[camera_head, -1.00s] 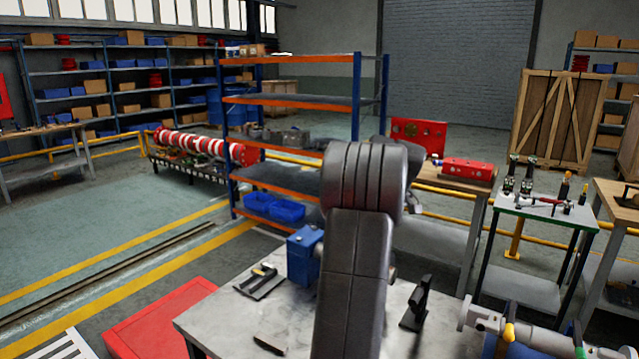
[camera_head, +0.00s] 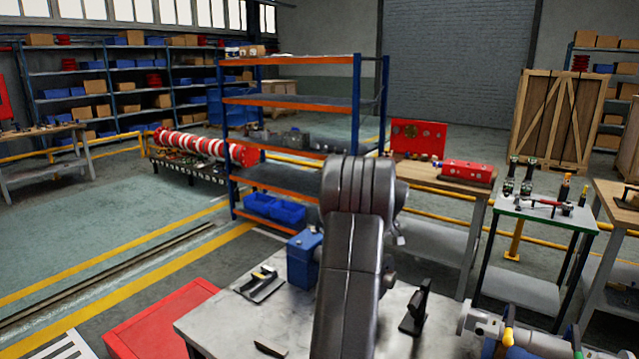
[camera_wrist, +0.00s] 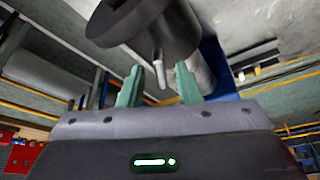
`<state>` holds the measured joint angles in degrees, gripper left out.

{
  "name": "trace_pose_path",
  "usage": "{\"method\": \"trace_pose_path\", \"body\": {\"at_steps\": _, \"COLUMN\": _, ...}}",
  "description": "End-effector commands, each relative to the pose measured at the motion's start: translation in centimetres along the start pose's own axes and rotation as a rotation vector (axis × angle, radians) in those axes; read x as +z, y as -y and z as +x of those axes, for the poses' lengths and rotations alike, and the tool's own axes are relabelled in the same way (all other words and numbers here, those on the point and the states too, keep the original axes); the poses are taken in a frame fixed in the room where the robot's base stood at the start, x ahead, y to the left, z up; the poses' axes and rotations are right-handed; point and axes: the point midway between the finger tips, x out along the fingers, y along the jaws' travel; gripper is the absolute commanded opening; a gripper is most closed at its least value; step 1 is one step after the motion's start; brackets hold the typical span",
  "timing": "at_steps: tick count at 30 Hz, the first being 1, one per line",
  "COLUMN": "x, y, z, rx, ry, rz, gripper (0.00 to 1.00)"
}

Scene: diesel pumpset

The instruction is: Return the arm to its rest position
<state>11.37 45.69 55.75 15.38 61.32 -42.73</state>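My gripper shows in the wrist view (camera_wrist: 160,68), its two pale green fingers apart. A thin pale rod appears between them in the picture, beneath a large dark rounded part at the top; I cannot tell its depth, and no held object is clear. In the head view my dark arm rises at the centre, bent at its top, and hides my gripper. It stands in front of the grey-topped table (camera_head: 240,318).
On the table are a blue box (camera_head: 303,258), a small dark holder (camera_head: 262,284) and a black stand (camera_head: 415,308). A red box (camera_head: 160,318) is at the left. An orange-and-blue shelf (camera_head: 290,100) stands behind. A green-edged table (camera_head: 545,210) is at the right.

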Motion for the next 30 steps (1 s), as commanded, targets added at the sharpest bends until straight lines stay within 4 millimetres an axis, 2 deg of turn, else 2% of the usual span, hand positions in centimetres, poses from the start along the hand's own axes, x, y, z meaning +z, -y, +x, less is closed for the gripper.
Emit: {"method": "trace_pose_path", "body": {"at_steps": 30, "x": -0.13, "y": 0.41, "z": 0.01, "rx": 0.234, "ry": -0.001, "rz": 0.562, "gripper": 0.31}}
